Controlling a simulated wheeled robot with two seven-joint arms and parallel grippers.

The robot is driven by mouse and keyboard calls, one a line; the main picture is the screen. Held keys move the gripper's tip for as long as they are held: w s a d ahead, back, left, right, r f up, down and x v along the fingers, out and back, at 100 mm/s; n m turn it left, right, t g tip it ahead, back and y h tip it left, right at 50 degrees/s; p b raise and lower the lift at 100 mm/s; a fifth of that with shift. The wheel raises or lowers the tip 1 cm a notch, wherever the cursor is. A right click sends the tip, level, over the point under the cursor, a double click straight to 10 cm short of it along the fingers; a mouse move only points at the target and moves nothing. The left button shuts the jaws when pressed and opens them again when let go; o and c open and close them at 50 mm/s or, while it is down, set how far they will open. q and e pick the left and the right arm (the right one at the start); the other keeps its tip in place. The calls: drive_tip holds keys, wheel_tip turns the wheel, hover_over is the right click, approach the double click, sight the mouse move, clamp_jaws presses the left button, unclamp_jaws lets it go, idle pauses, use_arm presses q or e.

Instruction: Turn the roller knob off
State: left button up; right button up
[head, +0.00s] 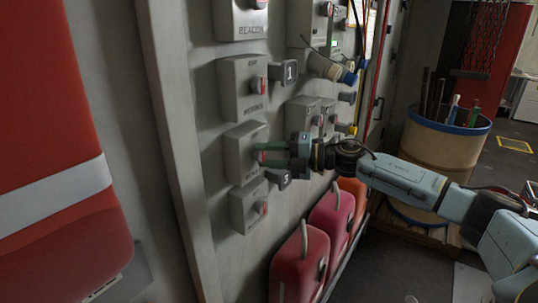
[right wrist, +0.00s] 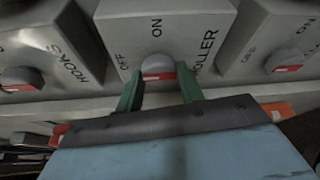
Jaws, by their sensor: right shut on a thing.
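The roller knob (right wrist: 158,71) is a round grey knob with a red and white mark, on a grey box (right wrist: 128,33) lettered ROLLER, OFF and ON in the right wrist view. My right gripper (right wrist: 159,88) is shut on this knob, one green finger on each side. Which label the knob points to, I cannot tell. In the head view my right gripper (head: 262,154) reaches in from the right to the roller box (head: 238,150) on the wall panel, and its fingers hide the knob. My left gripper is not in view.
Similar knob boxes sit close above (head: 239,84) and below (head: 241,210). A HOOKS knob (right wrist: 20,78) and another knob (right wrist: 282,60) flank it in the wrist view. Red cases (head: 300,265) stand below the panel. A barrel (head: 440,145) stands at the right.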

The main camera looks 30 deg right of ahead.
drive_tip(key=o, duration=1)
drive_tip(key=shift+b+v, duration=0.45)
drive_tip(key=shift+v, duration=6.2)
drive_tip(key=shift+f, duration=0.1)
